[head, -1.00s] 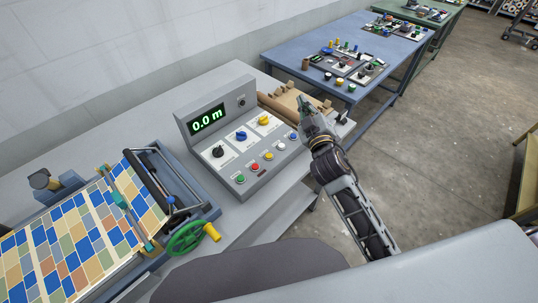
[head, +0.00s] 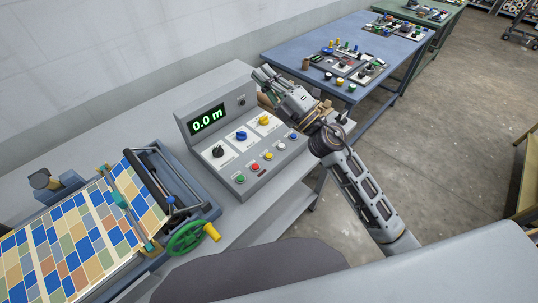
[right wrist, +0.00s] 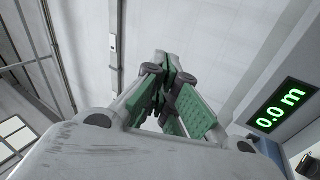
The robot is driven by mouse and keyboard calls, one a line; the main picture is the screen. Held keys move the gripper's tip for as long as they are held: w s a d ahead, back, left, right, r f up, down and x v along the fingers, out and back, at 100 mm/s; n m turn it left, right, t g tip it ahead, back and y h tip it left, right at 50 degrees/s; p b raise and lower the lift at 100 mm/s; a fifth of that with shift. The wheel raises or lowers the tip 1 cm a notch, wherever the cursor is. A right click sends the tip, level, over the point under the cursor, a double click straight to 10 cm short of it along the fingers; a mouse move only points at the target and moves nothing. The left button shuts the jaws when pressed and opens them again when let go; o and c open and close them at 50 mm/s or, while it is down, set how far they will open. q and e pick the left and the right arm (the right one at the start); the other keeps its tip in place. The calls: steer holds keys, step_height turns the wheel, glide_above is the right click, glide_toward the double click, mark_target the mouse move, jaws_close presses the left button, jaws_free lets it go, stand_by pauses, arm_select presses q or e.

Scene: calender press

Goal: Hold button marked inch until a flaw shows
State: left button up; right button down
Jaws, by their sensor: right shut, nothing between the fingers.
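The grey control console (head: 236,128) stands on the bench in the head view, its green display (head: 207,120) reading 0.0 m. Its sloped face has black, blue and yellow knobs. Along its lower edge sit green (head: 240,179), red (head: 255,167), yellow (head: 268,156), white (head: 281,146) and blue (head: 293,136) buttons. Their labels are too small to read, so I cannot tell which is marked inch. My right gripper (head: 262,77) is shut and empty, raised by the console's upper right corner, apart from the buttons. The right wrist view shows its closed green-padded fingers (right wrist: 174,68) and the display (right wrist: 281,108). My left gripper is out of view.
A patterned multicoloured sheet (head: 70,240) lies on the press at left. A green handwheel (head: 186,239) with a yellow handle stands between press and console. Brown rolls lie behind my right gripper. A blue table (head: 300,58) with parts stands beyond.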

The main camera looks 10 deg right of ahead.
steer(key=s+a+f+n+g+y, duration=0.1)
steer(key=s+a+n+g+y, duration=0.1)
steer(key=a+n+g+y, duration=0.45)
steer(key=n+g+h, duration=0.9)
steer(key=n+h, duration=0.1)
steer(key=h, duration=0.2)
glide_above(269, 153)
step_height(269, 153, down, 15)
steer(key=shift+d, duration=0.15)
steer(key=shift+w+f+t, duration=0.1)
steer(key=shift+t, duration=0.15)
steer(key=shift+f+b, duration=2.6)
steer(key=shift+f, duration=1.65)
